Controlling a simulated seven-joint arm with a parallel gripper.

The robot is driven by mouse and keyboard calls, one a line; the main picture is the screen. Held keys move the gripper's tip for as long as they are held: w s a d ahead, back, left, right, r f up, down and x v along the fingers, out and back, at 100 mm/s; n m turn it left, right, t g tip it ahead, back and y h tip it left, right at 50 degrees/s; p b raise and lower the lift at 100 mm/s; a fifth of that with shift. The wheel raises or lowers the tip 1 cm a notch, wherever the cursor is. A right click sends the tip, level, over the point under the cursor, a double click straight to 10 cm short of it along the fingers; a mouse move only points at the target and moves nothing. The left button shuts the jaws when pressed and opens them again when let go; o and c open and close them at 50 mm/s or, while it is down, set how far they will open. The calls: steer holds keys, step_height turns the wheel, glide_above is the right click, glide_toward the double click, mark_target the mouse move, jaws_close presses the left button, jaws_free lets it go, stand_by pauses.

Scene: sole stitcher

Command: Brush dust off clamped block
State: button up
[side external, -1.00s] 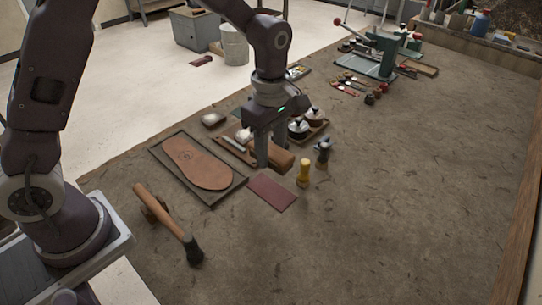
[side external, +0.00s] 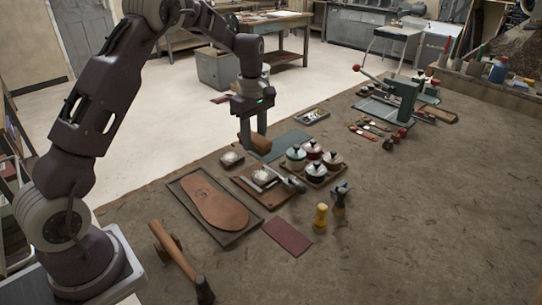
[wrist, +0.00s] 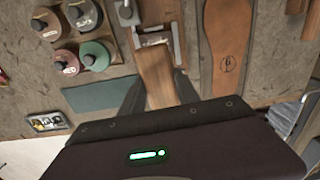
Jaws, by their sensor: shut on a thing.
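My gripper (side external: 252,142) is shut on a brown wooden block (wrist: 155,72), whose far end sticks out beyond the fingers in the wrist view. In the side view the block (side external: 261,143) shows beside the fingers, above the near edge of a dark green mat (side external: 288,145). I cannot tell whether the block touches the mat, and no dust can be made out on it. The green stitcher (side external: 402,103) with red-knobbed levers stands at the back right; I cannot tell whether its clamp holds anything.
A wooden tray (side external: 245,187) holds a whitish round item and a tool. Several lidded pots stand on another tray (side external: 315,181). A leather sole (side external: 215,203), hammer (side external: 180,262), dark red sheet (side external: 287,237) and yellow-topped tool (side external: 320,217) lie nearer. The right foreground is clear.

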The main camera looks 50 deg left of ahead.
mark_target(270, 180)
steer(key=shift+a, duration=0.25)
steer(key=shift+f, duration=4.05)
steer(key=shift+d, duration=0.4)
jaws_close()
steer(key=shift+d+f, duration=0.1)
steer(key=shift+d, duration=0.25)
steer(key=shift+s+d, duration=0.15)
steer(key=shift+d, duration=2.4)
steer(key=shift+w+a, duration=0.2)
steer(key=shift+a, duration=2.9)
steer(key=shift+w+a, duration=0.2)
steer(key=shift+s+d, duration=0.2)
steer(key=shift+d, duration=3.05)
steer(key=shift+w+a, duration=0.15)
steer(key=shift+a, duration=2.95)
steer(key=shift+a+r, duration=0.15)
steer(key=shift+r, duration=4)
